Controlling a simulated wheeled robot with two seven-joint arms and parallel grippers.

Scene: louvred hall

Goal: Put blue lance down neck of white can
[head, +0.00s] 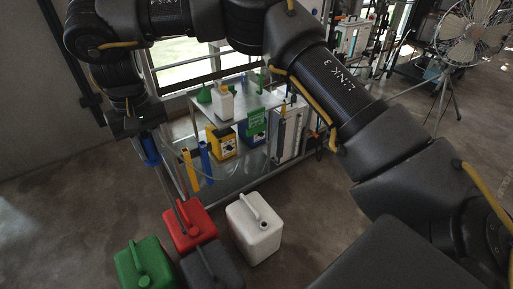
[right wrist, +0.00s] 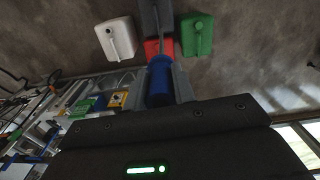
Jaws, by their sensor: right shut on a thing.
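My right gripper (head: 138,128) reaches across to the left side of the head view, pointing down. It is shut on the blue handle of the lance (head: 150,150), and its thin grey rod slants down and right toward the red can. The right wrist view shows the blue handle (right wrist: 160,82) between the fingers, its rod crossing in front of the red and dark grey cans. The white can (head: 255,230) stands upright on the floor, right of the lance; it also shows in the right wrist view (right wrist: 116,40). The rod's tip is hard to make out. My left gripper is not in view.
A red can (head: 190,226), a green can (head: 145,264) and a dark grey can (head: 212,268) stand close to the white one. Behind is a metal shelf rack (head: 236,103) with bottles and containers. Floor right of the white can is clear.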

